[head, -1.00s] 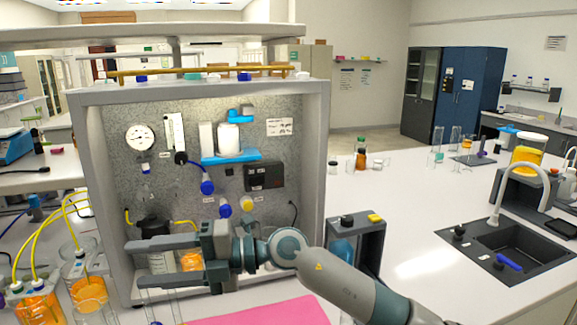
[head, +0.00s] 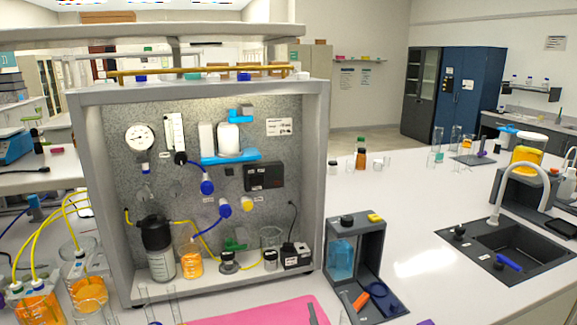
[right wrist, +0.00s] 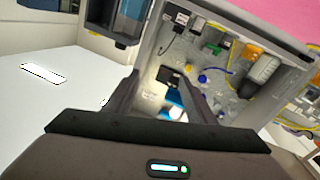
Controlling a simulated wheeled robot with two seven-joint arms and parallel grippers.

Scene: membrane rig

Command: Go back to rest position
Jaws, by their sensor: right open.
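My right gripper (right wrist: 155,92) shows in the right wrist view with its two fingers apart and nothing between them. Beyond the fingers is the membrane rig, a grey open-fronted cabinet (head: 317,190), which also shows tilted in the right wrist view (right wrist: 150,58). In the head view neither gripper is visible. Inside the rig stand a dark-capped bottle (head: 157,245), a flask of orange liquid (head: 190,262) and a small black box (head: 296,255). A gauge (head: 140,137) and a blue shelf (head: 230,157) are on its back panel.
A pink mat (head: 255,312) lies in front of the rig. A dark stand (head: 370,245) is right of it. A sink (head: 505,245) is farther right. Orange beakers (head: 90,292) with yellow tubes stand at left. White counter between stand and sink is clear.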

